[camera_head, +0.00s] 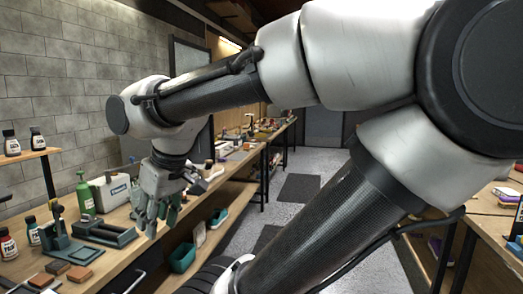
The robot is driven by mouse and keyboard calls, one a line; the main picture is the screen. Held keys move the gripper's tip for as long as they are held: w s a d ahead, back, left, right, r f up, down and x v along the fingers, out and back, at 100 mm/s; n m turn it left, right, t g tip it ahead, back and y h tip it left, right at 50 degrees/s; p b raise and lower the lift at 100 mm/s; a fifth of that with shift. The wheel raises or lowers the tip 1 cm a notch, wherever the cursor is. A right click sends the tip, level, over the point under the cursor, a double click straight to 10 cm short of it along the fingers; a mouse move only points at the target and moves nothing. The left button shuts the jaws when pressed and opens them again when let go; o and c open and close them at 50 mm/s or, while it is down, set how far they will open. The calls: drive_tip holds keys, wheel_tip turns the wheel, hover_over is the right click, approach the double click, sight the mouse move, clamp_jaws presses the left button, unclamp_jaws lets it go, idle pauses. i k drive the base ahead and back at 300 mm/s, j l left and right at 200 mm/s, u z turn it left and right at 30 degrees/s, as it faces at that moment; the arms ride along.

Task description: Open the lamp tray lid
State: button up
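My gripper (156,222) hangs with its fingers pointing down over the front edge of the long workbench (118,262) on the left. It is small and partly seen side-on, so I cannot tell whether its fingers are open or shut. I cannot make out a lamp tray or its lid for certain. A pale box-shaped unit with a label (110,193) stands on the bench behind and left of my gripper. My arm covers much of the middle and right of the view.
A green bottle (85,196), a dark green clamp-like stand (62,245), paint bottles (8,243) and brown blocks (79,273) stand on the left bench. A teal bin (183,258) sits below. Another bench (490,215) stands at right.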

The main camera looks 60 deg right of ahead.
sight(222, 148)
drive_tip(key=z, duration=1.6)
drive_tip(key=i+l, duration=0.2)
drive_tip(key=i, duration=0.35)
drive_tip(key=i+l+u, duration=0.1)
drive_tip(key=i, duration=0.45)
drive_tip(key=i+l, duration=0.35)
drive_tip(key=i, duration=0.15)
drive_tip(key=i+l+u, duration=0.1)
drive_tip(key=i+l, duration=0.15)
drive_tip(key=i, duration=0.3)
drive_tip(key=i+l, duration=0.3)
drive_tip(key=i, duration=0.2)
drive_tip(key=i+l, duration=0.3)
drive_tip(key=i, duration=0.25)
drive_tip(key=j+u, duration=0.05)
